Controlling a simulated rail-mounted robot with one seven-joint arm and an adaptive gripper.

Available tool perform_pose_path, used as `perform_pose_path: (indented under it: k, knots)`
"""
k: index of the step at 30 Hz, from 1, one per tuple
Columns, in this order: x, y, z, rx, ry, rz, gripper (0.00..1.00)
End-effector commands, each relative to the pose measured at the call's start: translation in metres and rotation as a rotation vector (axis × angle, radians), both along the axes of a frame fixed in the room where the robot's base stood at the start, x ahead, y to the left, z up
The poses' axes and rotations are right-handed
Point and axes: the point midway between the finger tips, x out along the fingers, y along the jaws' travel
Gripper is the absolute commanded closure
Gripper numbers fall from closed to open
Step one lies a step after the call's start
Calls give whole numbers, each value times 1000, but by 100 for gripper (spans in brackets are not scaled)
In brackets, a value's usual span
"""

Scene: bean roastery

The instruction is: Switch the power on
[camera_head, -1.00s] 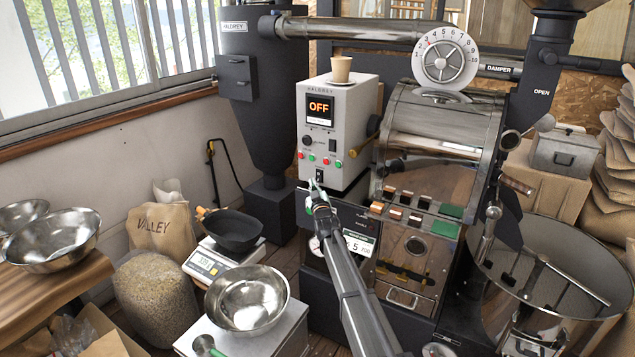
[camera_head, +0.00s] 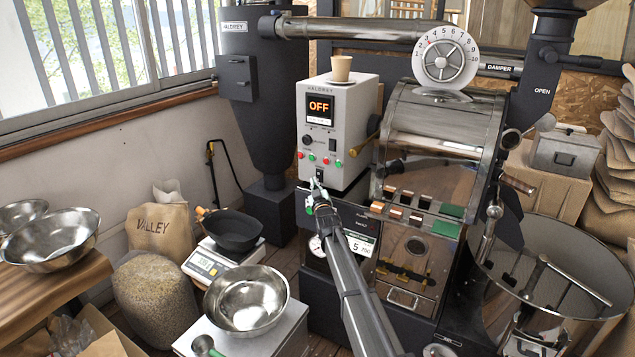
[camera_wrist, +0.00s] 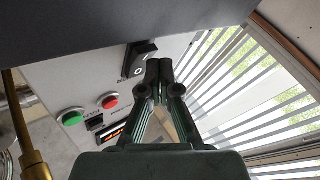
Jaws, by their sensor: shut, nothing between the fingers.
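The pale grey control box (camera_head: 345,110) stands left of the roaster drum. Its screen (camera_head: 320,108) reads OFF in orange. A small black switch (camera_head: 319,173) sits low on its front, below the red and green buttons; the wrist view shows this black switch (camera_wrist: 139,57) close up. My gripper (camera_head: 315,184) is just below the switch in the head view. In the wrist view my gripper (camera_wrist: 160,66) is shut and empty, its tips beside the switch. I cannot tell whether they touch it.
Red (camera_wrist: 109,101) and green (camera_wrist: 71,117) buttons lie near my fingers. A paper cup (camera_head: 341,69) stands on the box. The roaster drum (camera_head: 440,120) is close on the right. A scale with a black pan (camera_head: 233,232) and a steel bowl (camera_head: 247,300) stand at left.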

Motion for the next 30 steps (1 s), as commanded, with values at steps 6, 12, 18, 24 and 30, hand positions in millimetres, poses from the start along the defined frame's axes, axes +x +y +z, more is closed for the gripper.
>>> perform_pose_path:
  k: [6, 12, 18, 24, 30]
  knots:
    - [2, -1, -1, 0, 0, 0, 100]
    - [5, -2, -1, -1, 0, 0, 100]
    - [5, -2, -1, -1, 0, 0, 100]
    - [4, -2, -1, 0, 0, 0, 100]
    - [-3, 1, -1, 1, 0, 0, 100]
